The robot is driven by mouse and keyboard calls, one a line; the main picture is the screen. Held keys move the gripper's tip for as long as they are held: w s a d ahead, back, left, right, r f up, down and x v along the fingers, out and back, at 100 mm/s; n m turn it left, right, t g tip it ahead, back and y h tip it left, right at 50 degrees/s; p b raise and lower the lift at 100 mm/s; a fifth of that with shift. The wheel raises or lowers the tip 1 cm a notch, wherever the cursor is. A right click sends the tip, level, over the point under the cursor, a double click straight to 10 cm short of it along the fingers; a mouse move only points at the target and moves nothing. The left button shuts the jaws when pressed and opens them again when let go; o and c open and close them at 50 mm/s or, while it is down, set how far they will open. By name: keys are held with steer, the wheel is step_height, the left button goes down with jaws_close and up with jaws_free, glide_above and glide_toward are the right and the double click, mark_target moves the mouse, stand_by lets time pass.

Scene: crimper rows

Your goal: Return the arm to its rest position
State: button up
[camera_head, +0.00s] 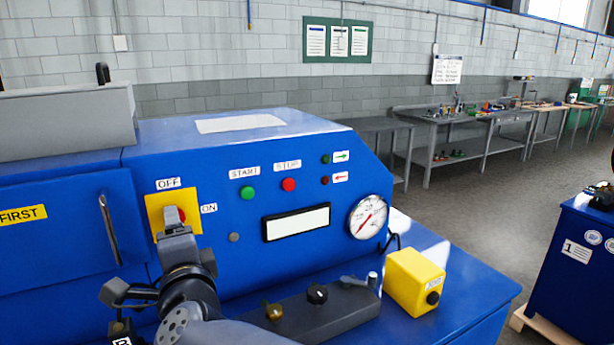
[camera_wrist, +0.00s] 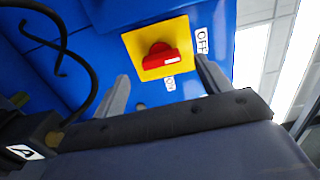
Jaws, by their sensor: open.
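My gripper (camera_head: 174,226) is in front of the yellow switch plate on the blue machine in the head view, partly covering the red knob. In the wrist view, my gripper (camera_wrist: 166,84) has its two grey fingers wide apart with nothing between their tips. The red rotary knob (camera_wrist: 157,57) lies beyond the tips on its yellow plate (camera_wrist: 135,42). The knob's white mark is on its right side in the wrist view, the side nearer the OFF label (camera_wrist: 202,40). The ON label (camera_wrist: 169,84) shows between the fingers. Any contact cannot be told.
The machine front (camera_head: 240,215) carries a metal handle (camera_head: 109,229), buttons and a gauge (camera_head: 368,217). A yellow box (camera_head: 412,281) and a dark control block (camera_head: 325,309) stand on its ledge. Open floor (camera_head: 460,220) lies to the right, with workbenches behind.

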steer(key=x, duration=0.5)
steer(key=shift+s+d, duration=0.1)
steer(key=shift+s, duration=0.05)
